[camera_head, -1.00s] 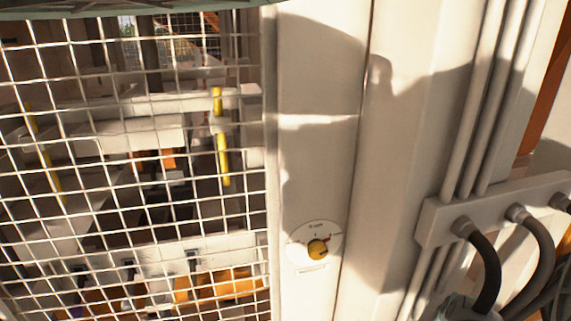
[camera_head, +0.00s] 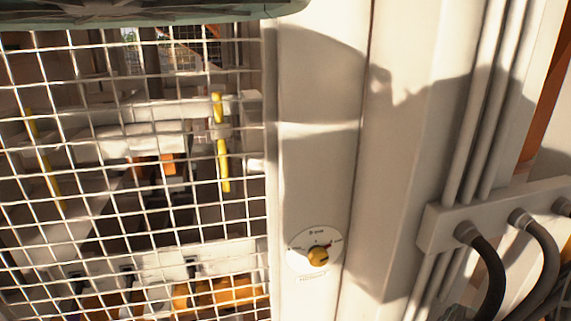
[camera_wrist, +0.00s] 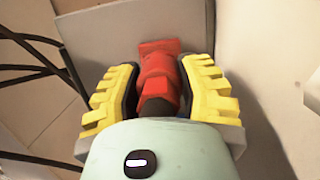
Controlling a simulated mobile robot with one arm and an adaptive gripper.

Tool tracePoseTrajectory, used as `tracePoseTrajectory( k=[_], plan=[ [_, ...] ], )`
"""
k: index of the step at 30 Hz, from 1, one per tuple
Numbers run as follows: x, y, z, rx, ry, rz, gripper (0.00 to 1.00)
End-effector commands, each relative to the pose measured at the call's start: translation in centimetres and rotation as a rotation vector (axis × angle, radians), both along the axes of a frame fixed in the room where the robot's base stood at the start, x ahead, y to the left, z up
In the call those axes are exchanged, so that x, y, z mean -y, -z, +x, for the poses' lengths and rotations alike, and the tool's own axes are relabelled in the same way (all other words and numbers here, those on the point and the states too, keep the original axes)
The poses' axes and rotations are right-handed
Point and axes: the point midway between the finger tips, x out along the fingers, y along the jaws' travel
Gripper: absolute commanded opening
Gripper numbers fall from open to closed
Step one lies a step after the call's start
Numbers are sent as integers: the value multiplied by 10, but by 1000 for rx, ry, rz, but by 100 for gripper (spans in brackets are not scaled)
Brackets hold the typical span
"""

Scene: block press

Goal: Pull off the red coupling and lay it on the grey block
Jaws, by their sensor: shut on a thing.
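In the wrist view, the red coupling (camera_wrist: 160,62) stands between the two yellow-padded fingers of my gripper (camera_wrist: 160,88). My gripper is shut on it. The coupling's near end looks dark, and its lower part is hidden behind my own wrist. A greyish flat surface lies behind it; I cannot tell whether the coupling touches it. The head view shows neither the coupling nor my gripper. I cannot make out the grey block for certain in either view.
In the head view, a wire mesh guard (camera_head: 130,170) fills the left side. A pale post carries a yellow rotary knob (camera_head: 318,256). At right, a pale bracket (camera_head: 440,228) holds pipes and dark hoses. Dark thin bars (camera_wrist: 40,68) cross the wrist view's left.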

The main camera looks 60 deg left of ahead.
Motion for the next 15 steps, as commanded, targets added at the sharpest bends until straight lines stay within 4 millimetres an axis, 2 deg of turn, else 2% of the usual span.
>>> tracePoseTrajectory(
  k=[1, 4, 15],
  plan=[
    [0, 0, 0, 0, 0, 0, 11],
    [0, 0, 0, 0, 0, 0, 1],
    [0, -4, 0, 0, 0, 1, 0]
  ],
)
